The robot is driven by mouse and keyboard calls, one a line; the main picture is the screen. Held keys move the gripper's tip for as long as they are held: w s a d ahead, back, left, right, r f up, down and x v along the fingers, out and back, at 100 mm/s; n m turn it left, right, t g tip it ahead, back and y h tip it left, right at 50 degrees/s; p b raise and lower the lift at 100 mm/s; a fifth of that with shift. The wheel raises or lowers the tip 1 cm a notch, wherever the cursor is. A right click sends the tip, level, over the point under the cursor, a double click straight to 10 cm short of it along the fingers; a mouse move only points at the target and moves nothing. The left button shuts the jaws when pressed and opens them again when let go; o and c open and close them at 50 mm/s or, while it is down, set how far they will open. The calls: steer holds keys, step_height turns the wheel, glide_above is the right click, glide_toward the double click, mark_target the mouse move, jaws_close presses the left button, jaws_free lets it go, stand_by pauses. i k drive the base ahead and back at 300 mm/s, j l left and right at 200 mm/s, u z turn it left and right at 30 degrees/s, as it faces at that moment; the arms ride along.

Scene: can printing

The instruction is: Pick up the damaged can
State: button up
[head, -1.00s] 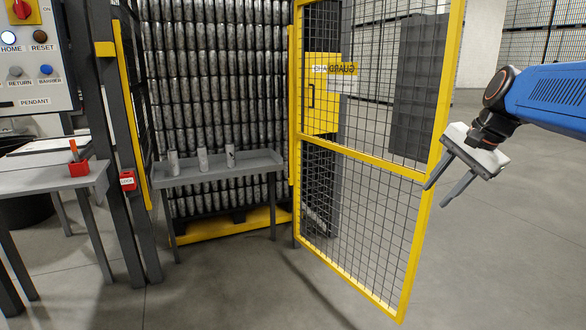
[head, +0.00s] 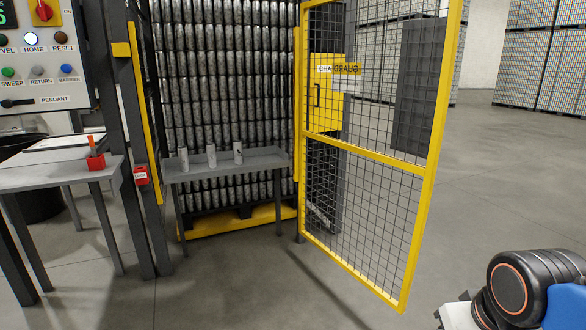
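Three grey cans stand upright on a small grey table in the head view: a left can (head: 183,159), a middle can (head: 211,156) and a right can (head: 238,153). The right can shows a dark mark on its side. The cans are too small to tell for sure which is damaged. My gripper (head: 458,315) is far from them at the bottom right corner. Only part of its white body shows; its fingers are outside the picture.
The grey table (head: 225,169) stands before tall stacks of cans (head: 235,70). An open yellow mesh gate (head: 370,160) stands between the cans and my arm. A control panel (head: 40,55) and a side table (head: 55,177) are at left. The floor at right is clear.

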mark_target(211, 148)
steer(key=i+j, duration=0.1)
steer(key=i, duration=0.4)
steer(key=i+l+u, duration=0.1)
steer(key=i+l, duration=0.65)
steer(key=i, duration=0.1)
